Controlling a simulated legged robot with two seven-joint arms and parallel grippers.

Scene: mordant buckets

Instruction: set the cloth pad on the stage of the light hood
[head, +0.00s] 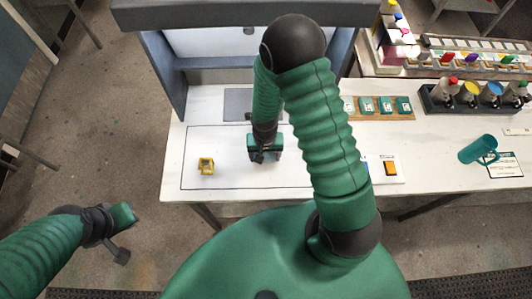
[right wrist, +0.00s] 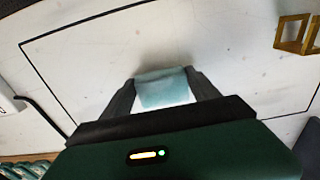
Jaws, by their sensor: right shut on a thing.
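The cloth pad (right wrist: 163,92) is pale blue and sits between the fingertips of my right gripper (right wrist: 163,80) in the right wrist view. That gripper is shut on it. In the head view my right gripper (head: 260,156) is over the outlined area of the white table, in front of the light hood (head: 180,75); the pad cannot be made out there. The hood's stage looks to be the grey plate (head: 239,103) on the table, partly hidden by my right arm. My left gripper (head: 126,238) is off the table at the lower left; its jaws are unclear.
A yellow open-framed cube (head: 206,166) stands left of my right gripper. Table between cube and gripper is clear.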

